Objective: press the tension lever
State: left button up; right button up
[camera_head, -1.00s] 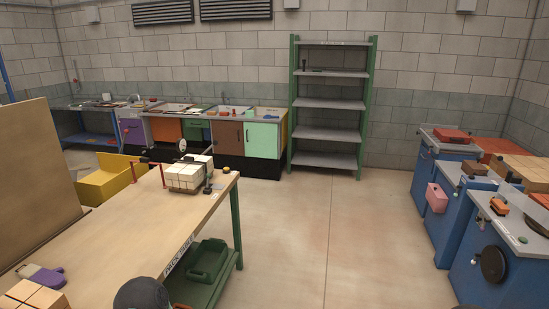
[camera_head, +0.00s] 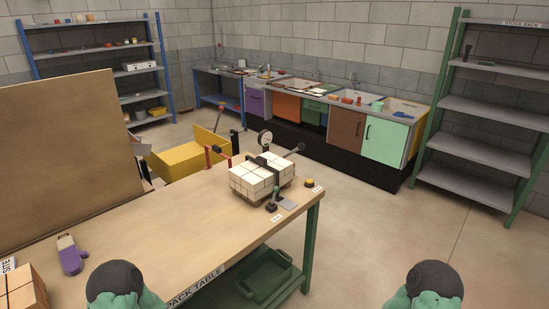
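A stack of white blocks (camera_head: 262,178) stands on the pack table (camera_head: 165,233) near its far right corner, with a dark strap over it. A round gauge (camera_head: 265,138) rises behind the blocks. A rod with a dark knob (camera_head: 299,148) sticks out to the right behind them. A small upright lever (camera_head: 274,195) on a dark base stands in front of the blocks, beside a grey plate. Which of these two is the tension lever I cannot tell for sure. Neither gripper shows; only dark and green rounded parts of my arms appear at the bottom edge.
A yellow button (camera_head: 310,183) sits near the table's right corner. A purple tool (camera_head: 70,255) and a carton (camera_head: 22,290) lie at the table's left. A green crate (camera_head: 265,277) is below the table. Open floor lies right of the table; a green stock rack (camera_head: 480,146) stands beyond.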

aim_at(301, 146)
jog(key=i+l+u, duration=0.1)
jog(key=i+l, duration=0.35)
jog(key=i+l+u, duration=0.1)
jog(key=i+l, duration=0.75)
jog(key=l, duration=0.25)
jog(key=u, duration=0.05)
